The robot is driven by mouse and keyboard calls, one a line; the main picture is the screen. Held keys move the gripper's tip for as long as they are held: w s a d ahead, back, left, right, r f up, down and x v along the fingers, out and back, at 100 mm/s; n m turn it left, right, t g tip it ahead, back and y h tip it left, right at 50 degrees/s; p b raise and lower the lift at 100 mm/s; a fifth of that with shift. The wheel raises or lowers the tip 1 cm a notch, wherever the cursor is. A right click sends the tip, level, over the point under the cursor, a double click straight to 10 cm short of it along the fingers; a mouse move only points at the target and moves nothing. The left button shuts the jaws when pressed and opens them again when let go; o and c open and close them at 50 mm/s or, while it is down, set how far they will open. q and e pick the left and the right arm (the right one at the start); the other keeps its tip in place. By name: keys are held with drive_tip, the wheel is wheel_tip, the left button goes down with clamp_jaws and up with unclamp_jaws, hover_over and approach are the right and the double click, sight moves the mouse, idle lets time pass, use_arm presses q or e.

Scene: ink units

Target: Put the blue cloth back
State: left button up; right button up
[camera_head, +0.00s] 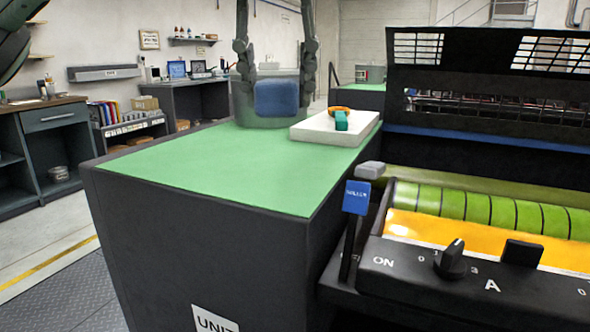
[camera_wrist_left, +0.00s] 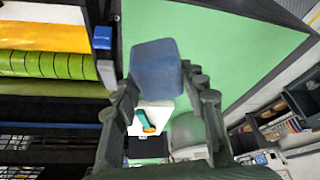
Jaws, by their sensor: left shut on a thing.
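The blue cloth (camera_head: 276,98) is a folded, block-like bundle. My left gripper (camera_head: 278,92) reaches down from the top of the head view and is shut on it, one finger on each side. In the left wrist view the cloth (camera_wrist_left: 155,67) sits between the fingertips over the green top. In the head view a grey bin (camera_head: 243,112) stands at the far end of the green top (camera_head: 225,165), and the cloth overlaps it in the picture. I cannot tell the exact gap between them. My right gripper is not in view.
The near green top is clear.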

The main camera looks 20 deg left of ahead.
use_arm(q)
drive_tip(key=shift+a+f, duration=0.1)
drive_tip(key=shift+a, duration=0.05)
drive_tip(key=w+f, duration=0.2)
drive_tip(key=w, duration=0.1)
drive_tip(key=w+d+f, duration=0.1)
drive_tip(key=w+f, duration=0.1)
drive_tip(key=w, duration=0.2)
drive_tip(key=w+f+b, duration=0.1)
drive_tip(key=w+f, duration=0.1)
drive_tip(key=w, duration=0.2)
drive_tip(key=shift+d+f, duration=0.4)
drive_tip(key=shift+w+f, duration=0.15)
drive_tip(key=shift+f, duration=0.1)
wheel_tip(320, 180, down, 3)
drive_tip(key=shift+r, duration=0.2)
drive_tip(key=shift+f, duration=0.4)
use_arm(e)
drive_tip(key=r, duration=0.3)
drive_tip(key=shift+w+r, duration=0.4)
use_arm(q)
drive_tip(key=shift+f, duration=0.1)
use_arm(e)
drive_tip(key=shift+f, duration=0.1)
